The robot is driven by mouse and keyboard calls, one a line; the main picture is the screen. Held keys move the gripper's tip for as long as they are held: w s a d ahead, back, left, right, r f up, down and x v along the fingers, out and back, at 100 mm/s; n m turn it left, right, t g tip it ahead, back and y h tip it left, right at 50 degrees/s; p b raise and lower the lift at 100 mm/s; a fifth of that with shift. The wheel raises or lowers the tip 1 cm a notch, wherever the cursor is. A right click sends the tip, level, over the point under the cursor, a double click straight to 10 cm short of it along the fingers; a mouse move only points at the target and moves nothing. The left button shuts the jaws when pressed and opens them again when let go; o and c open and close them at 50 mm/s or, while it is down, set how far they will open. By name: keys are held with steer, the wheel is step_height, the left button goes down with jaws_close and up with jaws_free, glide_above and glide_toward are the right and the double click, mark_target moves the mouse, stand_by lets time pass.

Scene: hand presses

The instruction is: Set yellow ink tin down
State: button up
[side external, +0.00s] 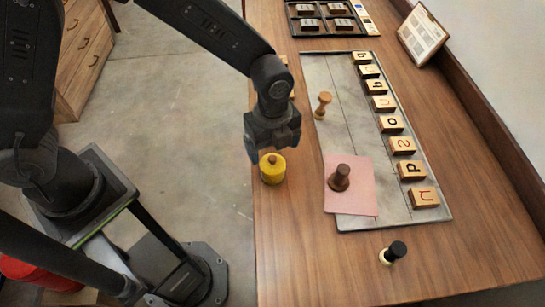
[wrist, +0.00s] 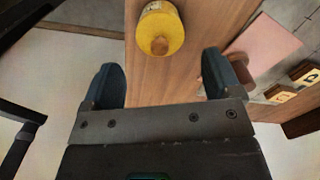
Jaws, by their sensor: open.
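The yellow ink tin (side external: 272,170) has a brown knob on its lid and stands upright on the wooden table near its left edge. In the wrist view the tin (wrist: 160,32) lies ahead of my gripper (wrist: 160,82), centred between the two fingers and beyond their tips. My gripper (side external: 273,143) is open and empty, close above the tin in the side view. Part of the fingers is hidden behind the wrist there, and I cannot tell the exact gap to the tin.
A metal tray (side external: 433,217) holds a row of letter blocks (side external: 391,124). A pink sheet (side external: 352,202) bears a dark brown stamp (side external: 340,178). The table's front (side external: 310,260) is clear.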

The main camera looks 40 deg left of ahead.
steer(key=shift+r, duration=2.25)
steer(key=s+a+r+n+t, duration=0.2)
steer(key=s+a+r+n, duration=0.5)
steer(key=n, duration=0.4)
steer(key=s+a+r+n+t, duration=0.3)
steer(key=s+a+r+n, duration=0.3)
steer(key=a+r+n, duration=0.3)
steer(key=shift+s+a+n+t, duration=0.3)
steer(key=shift+s+a+n, duration=0.1)
steer(key=shift+a+n, duration=0.7)
steer(key=shift+d, duration=0.2)
